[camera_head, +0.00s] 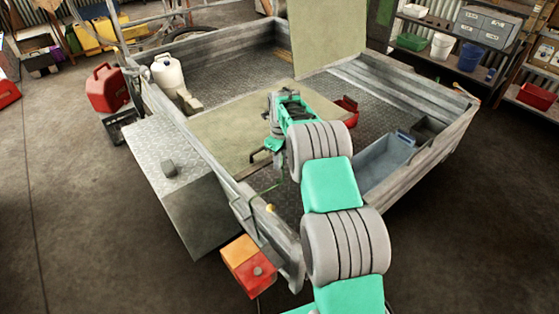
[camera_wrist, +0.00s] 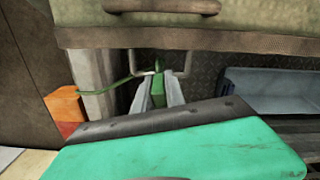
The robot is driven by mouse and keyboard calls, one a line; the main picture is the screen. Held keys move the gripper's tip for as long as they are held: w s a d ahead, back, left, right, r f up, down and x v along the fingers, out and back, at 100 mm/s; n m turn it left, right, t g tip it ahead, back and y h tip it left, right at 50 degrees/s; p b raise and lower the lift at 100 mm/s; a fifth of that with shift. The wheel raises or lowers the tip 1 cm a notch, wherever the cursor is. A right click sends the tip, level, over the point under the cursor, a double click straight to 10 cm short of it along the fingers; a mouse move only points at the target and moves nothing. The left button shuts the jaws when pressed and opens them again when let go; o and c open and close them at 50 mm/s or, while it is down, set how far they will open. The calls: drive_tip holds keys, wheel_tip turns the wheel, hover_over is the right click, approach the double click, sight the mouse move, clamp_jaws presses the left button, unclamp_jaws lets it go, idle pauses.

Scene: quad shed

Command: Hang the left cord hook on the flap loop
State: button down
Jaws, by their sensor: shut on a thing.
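My gripper (camera_wrist: 158,92) is shut on the green left cord hook (camera_wrist: 158,88), held between its two grey fingers. The green cord (camera_wrist: 112,87) runs from the hook to the left, towards an orange and red lamp. The grey metal flap loop (camera_wrist: 187,62) hangs below the edge of the flap (camera_wrist: 240,38), right at my fingertips. The hook's upper end overlaps the loop's opening; I cannot tell whether it is through the loop. In the head view the flap (camera_head: 215,128) lies in the trailer, the cord (camera_head: 266,189) shows near its corner, and my arm covers much of the rest.
The orange and red lamp (camera_head: 248,265) sits at the trailer's near corner. A blue-grey bin (camera_head: 388,162) lies in the trailer at right. A white jug (camera_head: 168,73) stands at the far left rim. A brown handle (camera_wrist: 160,6) lies on the flap.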

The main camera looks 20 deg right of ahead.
drive_tip(key=shift+f, duration=0.15)
drive_tip(key=c, duration=1.3)
unclamp_jaws()
drive_tip(key=shift+o, duration=0.5)
drive_tip(key=o, duration=0.4)
drive_tip(key=shift+r+p, duration=2.65)
drive_tip(key=shift+r, duration=1.95)
